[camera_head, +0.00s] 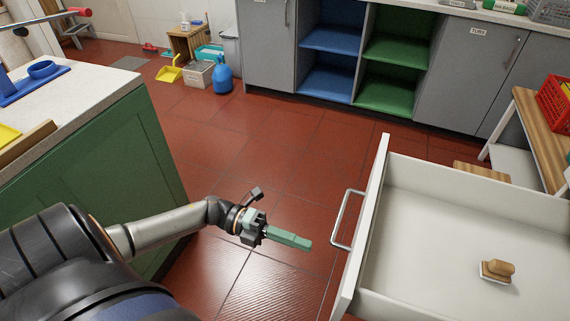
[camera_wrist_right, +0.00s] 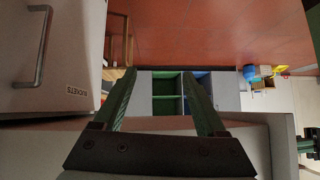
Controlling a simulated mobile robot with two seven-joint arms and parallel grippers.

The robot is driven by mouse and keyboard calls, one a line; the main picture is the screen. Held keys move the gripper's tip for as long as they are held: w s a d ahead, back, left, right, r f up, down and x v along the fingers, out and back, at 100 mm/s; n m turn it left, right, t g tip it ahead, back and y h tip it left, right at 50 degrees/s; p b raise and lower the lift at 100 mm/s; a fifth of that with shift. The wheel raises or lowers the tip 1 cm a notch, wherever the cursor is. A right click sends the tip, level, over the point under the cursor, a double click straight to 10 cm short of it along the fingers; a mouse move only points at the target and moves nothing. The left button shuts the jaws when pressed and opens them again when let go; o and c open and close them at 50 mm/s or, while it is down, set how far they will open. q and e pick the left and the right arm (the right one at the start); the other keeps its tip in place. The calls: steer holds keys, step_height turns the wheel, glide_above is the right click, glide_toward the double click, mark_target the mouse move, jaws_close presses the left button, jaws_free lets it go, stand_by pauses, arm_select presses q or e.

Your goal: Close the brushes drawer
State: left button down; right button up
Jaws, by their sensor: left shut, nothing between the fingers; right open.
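The open drawer (camera_head: 465,205) is at the right of the head view, pulled well out, with a white front panel and a metal bar handle (camera_head: 342,220) facing left. No label shows on its front from here. A small wooden-backed brush (camera_head: 497,270) lies inside on the drawer floor. My left gripper (camera_head: 308,244) is shut and empty, its green fingers pointing right toward the handle with a small gap between. My right gripper (camera_wrist_right: 160,74) shows only in the right wrist view, its green fingers apart with nothing between them.
A green cabinet with a pale worktop (camera_head: 120,95) stands at left. Grey cabinets (camera_head: 462,75) with blue and green shelves line the back. A wooden bench (camera_head: 540,135) stands beyond the drawer. In the wrist view, a panel marked BUCKETS (camera_wrist_right: 50,60) is at left. Red floor (camera_head: 270,150) is clear.

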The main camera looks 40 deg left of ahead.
arm_select(q)
steer(key=x, duration=0.7)
steer(key=shift+d+p, duration=0.35)
arm_select(e)
steer(key=shift+s+d+f, duration=0.2)
steer(key=shift+s+d, duration=0.15)
steer(key=shift+s, duration=0.15)
arm_select(q)
steer(key=shift+w+d, duration=0.1)
steer(key=shift+w, duration=0.05)
arm_select(e)
steer(key=shift+w+r, duration=0.15)
